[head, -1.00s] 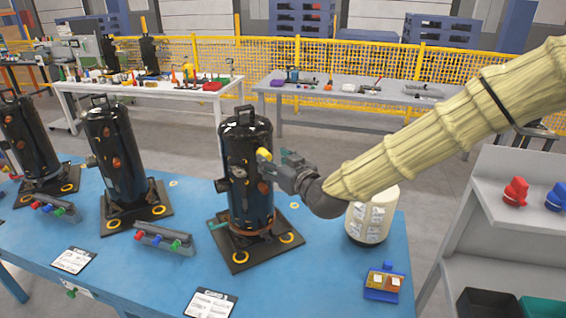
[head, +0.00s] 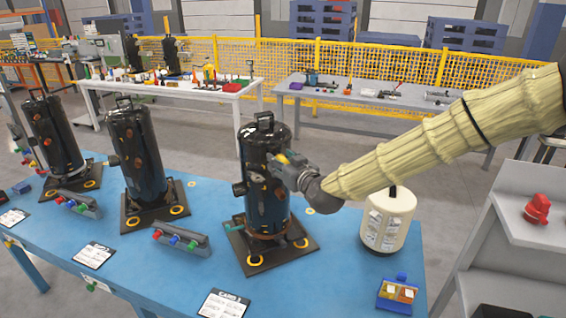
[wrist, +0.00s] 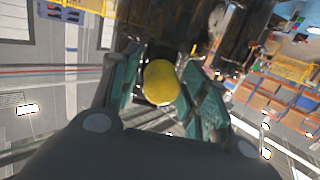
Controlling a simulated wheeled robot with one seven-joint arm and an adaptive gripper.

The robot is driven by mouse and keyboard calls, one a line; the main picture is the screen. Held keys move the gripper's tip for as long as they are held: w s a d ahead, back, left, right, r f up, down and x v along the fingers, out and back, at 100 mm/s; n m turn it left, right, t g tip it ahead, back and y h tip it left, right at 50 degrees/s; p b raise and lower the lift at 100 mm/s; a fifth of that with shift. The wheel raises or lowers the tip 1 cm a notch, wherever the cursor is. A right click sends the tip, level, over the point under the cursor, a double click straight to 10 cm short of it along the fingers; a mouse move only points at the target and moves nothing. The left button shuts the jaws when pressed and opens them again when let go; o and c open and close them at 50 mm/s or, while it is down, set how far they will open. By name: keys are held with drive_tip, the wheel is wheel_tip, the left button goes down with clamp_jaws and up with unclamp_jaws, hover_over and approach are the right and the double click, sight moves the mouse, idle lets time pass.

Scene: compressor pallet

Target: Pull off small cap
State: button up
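The small yellow cap (wrist: 159,82) is in the middle of the wrist view, in front of the dark compressor body. My gripper (wrist: 162,90) has one teal-padded finger on each side of it. Narrow gaps seem to show between the pads and the cap, so the fingers look open around it. In the head view my gripper (head: 277,164) is at the upper right side of the nearest black compressor (head: 262,205). It hides most or all of the cap there. The compressor stands upright on a dark square base.
Two more black compressors (head: 135,155) (head: 52,135) stand to the left on the blue table (head: 200,265). A cream canister (head: 388,220) stands right of the nearest compressor, below my arm. A grey shelf (head: 530,235) is at the right.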

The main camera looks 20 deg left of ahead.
clamp_jaws()
drive_tip(key=shift+s+d, duration=0.2)
idle(0.5)
drive_tip(key=shift+f+v, duration=0.25)
drive_tip(key=shift+v, duration=1.15)
drive_tip(key=shift+f+v, duration=0.2)
drive_tip(key=shift+v, duration=1.2)
drive_tip(key=shift+s, duration=0.1)
